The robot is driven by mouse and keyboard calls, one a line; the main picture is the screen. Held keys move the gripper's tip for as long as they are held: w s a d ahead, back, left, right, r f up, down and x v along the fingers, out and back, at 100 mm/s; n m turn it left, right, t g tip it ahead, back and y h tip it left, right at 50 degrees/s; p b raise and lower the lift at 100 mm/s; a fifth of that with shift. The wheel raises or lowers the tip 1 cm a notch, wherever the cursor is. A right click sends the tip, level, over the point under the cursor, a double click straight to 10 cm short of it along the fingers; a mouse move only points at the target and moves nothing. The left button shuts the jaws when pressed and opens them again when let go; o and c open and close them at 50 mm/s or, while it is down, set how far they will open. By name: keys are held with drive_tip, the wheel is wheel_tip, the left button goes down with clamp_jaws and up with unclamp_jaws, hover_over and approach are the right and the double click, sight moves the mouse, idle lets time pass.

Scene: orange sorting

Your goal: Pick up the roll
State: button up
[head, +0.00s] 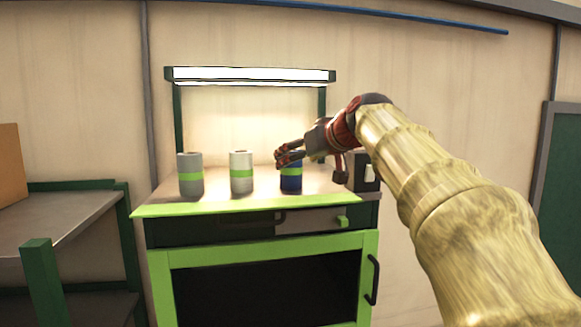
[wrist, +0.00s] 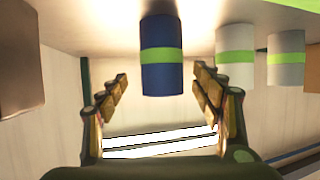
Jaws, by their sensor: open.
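Three upright rolls, each with a green band, stand in a row on the workbench top (head: 215,206). They are a grey roll (head: 190,175) at the left, a white roll (head: 241,173) in the middle and a dark blue roll (head: 291,184) at the right. My gripper (head: 284,156) is open at the blue roll and covers its upper part in the head view. In the upside-down wrist view, the blue roll (wrist: 162,56) appears between the spread fingers, with a visible gap on each side. Whether it lies fully within their reach is unclear.
A dark box (head: 363,171) stands at the bench's right end, close to my gripper. A lamp (head: 250,75) on posts spans the back of the bench. A grey-topped green table (head: 60,215) with a brown box (head: 10,165) stands at the left.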

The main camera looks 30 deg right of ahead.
drive_tip(key=shift+p+x, duration=0.75)
drive_tip(key=shift+x, duration=1.5)
drive_tip(key=shift+s+a, duration=0.1)
drive_tip(key=shift+a, duration=0.05)
drive_tip(key=shift+c, duration=0.6)
drive_tip(key=c, duration=1.1)
drive_tip(key=shift+r, duration=0.1)
drive_tip(key=shift+c, duration=0.5)
